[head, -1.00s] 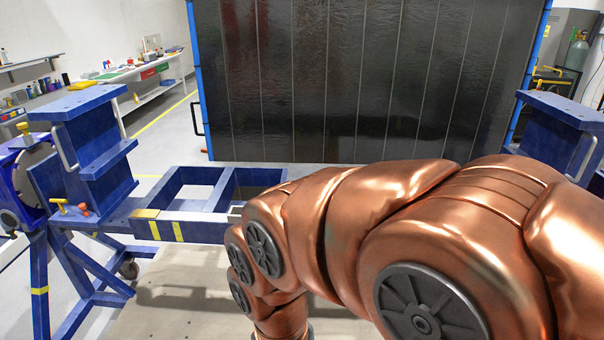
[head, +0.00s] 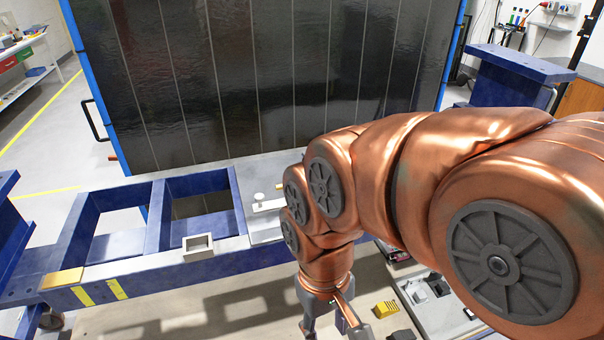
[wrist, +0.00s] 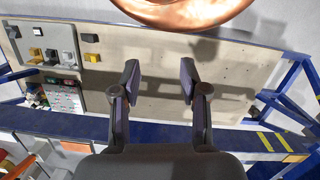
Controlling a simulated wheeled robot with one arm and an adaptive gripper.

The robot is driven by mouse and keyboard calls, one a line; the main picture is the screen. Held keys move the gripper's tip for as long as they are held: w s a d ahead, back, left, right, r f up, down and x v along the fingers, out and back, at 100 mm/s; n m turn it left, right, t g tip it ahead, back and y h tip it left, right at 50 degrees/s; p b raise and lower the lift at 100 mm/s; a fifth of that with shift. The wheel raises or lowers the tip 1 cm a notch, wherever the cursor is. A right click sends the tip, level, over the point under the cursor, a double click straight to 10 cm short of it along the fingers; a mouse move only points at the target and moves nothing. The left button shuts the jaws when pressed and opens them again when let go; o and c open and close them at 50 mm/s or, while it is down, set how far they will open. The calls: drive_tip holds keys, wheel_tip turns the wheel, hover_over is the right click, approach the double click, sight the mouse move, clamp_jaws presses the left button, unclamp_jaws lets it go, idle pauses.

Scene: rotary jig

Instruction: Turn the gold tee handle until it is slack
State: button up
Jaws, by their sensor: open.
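I cannot make out the gold tee handle in either current view. My gripper (head: 333,322) hangs at the bottom of the head view, partly cut off by the picture edge. In the wrist view my gripper (wrist: 160,80) has its two dark fingers spread wide, with nothing between them. The blue jig frame (head: 200,265) spans the head view from the left, behind my gripper. It also crosses the wrist view as a blue beam (wrist: 260,142) below the fingers.
A large dark panel with blue edges (head: 280,80) stands behind the frame. A blue post (head: 515,95) stands at the right. A yellow block (head: 386,308) lies right of my gripper, near a grey tray (head: 408,292). The pale board (wrist: 225,85) is mostly bare.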

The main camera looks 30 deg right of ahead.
drive_tip(key=w+d+r+m+t+b, duration=0.1)
drive_tip(key=w+d+r+m+b, duration=0.2)
drive_tip(key=w+m, duration=0.6)
drive_tip(key=w+d+r+m+t+b, duration=0.2)
drive_tip(key=w+d+m+b, duration=0.25)
drive_tip(key=w, duration=0.85)
drive_tip(key=w+d+r+m+t+b, duration=0.15)
drive_tip(key=w+d+m+b, duration=0.35)
drive_tip(key=w, duration=0.7)
drive_tip(key=shift+m+g, duration=0.25)
drive_tip(key=shift+m, duration=0.5)
drive_tip(key=shift+w+a+f+p, duration=0.2)
drive_tip(key=shift+a+f+p, duration=0.15)
drive_tip(key=shift+f, duration=0.8)
drive_tip(key=shift+w+a+f+p, duration=0.2)
drive_tip(key=shift+f+p, duration=0.3)
drive_tip(key=shift+f, duration=0.65)
drive_tip(key=shift+w+a+f+p, duration=0.15)
drive_tip(key=shift+a+f+p, duration=0.2)
drive_tip(key=shift+f, duration=0.8)
clamp_jaws()
